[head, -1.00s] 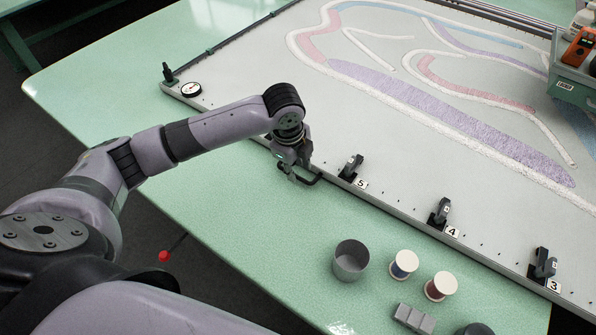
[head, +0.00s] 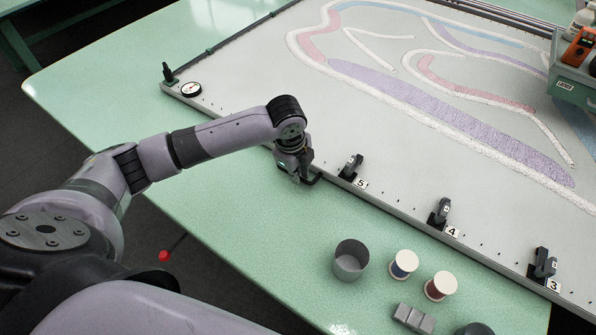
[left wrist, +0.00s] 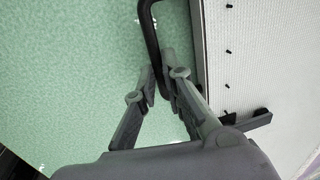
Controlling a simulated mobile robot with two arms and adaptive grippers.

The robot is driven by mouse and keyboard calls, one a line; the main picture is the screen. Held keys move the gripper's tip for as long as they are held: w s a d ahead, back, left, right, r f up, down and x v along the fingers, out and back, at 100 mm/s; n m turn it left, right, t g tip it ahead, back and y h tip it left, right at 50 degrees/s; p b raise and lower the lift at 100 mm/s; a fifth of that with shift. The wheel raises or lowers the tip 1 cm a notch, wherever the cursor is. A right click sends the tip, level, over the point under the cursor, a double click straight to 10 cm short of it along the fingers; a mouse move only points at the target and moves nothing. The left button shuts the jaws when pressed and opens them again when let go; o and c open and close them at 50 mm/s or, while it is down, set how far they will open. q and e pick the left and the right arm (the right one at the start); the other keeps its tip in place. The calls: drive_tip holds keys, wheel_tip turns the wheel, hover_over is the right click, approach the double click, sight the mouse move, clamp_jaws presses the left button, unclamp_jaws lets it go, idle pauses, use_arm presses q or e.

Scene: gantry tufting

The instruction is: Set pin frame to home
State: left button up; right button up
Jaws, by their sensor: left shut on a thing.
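The pin frame (head: 240,120) is a large pale panel with a grey rail and small dark pins along its near edge, lying on the green table. A black bar handle (head: 314,179) sticks out from its near rail, left of clamp 5. My left gripper (head: 299,176) is at this handle and hides most of it. In the left wrist view the fingers (left wrist: 161,80) are closed on the black handle (left wrist: 151,35), beside the frame's edge (left wrist: 199,45). My right gripper is in neither view.
Black clamps numbered 5 (head: 351,167), 4 (head: 440,213) and 3 (head: 543,265) stand along the near rail. A round dial (head: 191,89) sits at the left corner. A grey cup (head: 350,260), thread spools (head: 403,264) and grey blocks (head: 413,319) stand on the table in front.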

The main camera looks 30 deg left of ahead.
use_arm(q)
clamp_jaws()
drive_tip(key=w, duration=0.4)
drive_tip(key=shift+w+d+r, duration=0.1)
drive_tip(key=shift+w+d, duration=0.2)
drive_tip(key=shift+w, duration=0.05)
drive_tip(key=shift+r, duration=0.1)
drive_tip(key=o, duration=0.7)
unclamp_jaws()
drive_tip(key=shift+w, duration=0.15)
wheel_tip(320, 180, up, 12)
drive_tip(key=s, duration=0.2)
drive_tip(key=shift+s+f, duration=0.2)
drive_tip(key=shift+f, duration=0.05)
